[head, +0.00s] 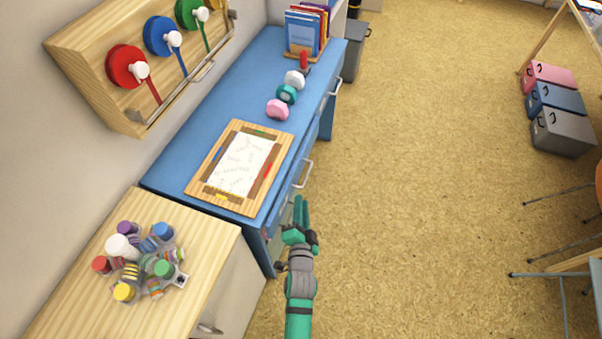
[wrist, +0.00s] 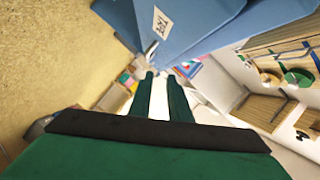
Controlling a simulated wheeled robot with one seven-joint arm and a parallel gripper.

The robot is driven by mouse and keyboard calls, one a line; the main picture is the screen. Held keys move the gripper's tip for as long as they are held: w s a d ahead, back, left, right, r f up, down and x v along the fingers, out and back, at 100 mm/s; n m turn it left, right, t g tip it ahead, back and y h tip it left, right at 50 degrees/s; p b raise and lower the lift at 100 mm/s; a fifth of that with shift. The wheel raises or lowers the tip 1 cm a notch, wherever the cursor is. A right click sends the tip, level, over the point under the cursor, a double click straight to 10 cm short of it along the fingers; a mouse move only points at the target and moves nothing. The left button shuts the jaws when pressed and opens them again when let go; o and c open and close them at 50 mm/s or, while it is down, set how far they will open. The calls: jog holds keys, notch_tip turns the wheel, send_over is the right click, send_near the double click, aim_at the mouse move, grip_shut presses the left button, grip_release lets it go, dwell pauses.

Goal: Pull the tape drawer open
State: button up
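A white label reading like "TAPE" (wrist: 160,22) shows in the wrist view on a blue drawer front, upside down or tilted. In the head view the blue desk (head: 190,155) has drawers along its right side, with a pale handle (head: 305,173) on the nearer part. I cannot read a label there. My green gripper (head: 301,205) is beside the desk's near right side, below that handle in the picture and apart from it. In the wrist view the fingers (wrist: 159,76) are parted with nothing seen held between them. The tape drawer's own handle is not clear in the wrist view.
A wooden cabinet (head: 75,270) with several colourful items adjoins the near end. Tape dispensers hang on the wall rack (head: 90,70). The floor (head: 420,150) right of the desk is clear.

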jog(key=s+r, duration=0.1)
jog(key=s, duration=0.5)
jog(key=shift+d+r, duration=0.1)
send_near(307, 173)
jog(key=w, duration=0.3)
jog(key=w+f, duration=0.1)
jog(key=w, duration=0.2)
jog(key=w+f, duration=0.1)
jog(key=w, duration=0.2)
jog(key=shift+w+f, duration=0.15)
jog(key=shift+w, duration=0.15)
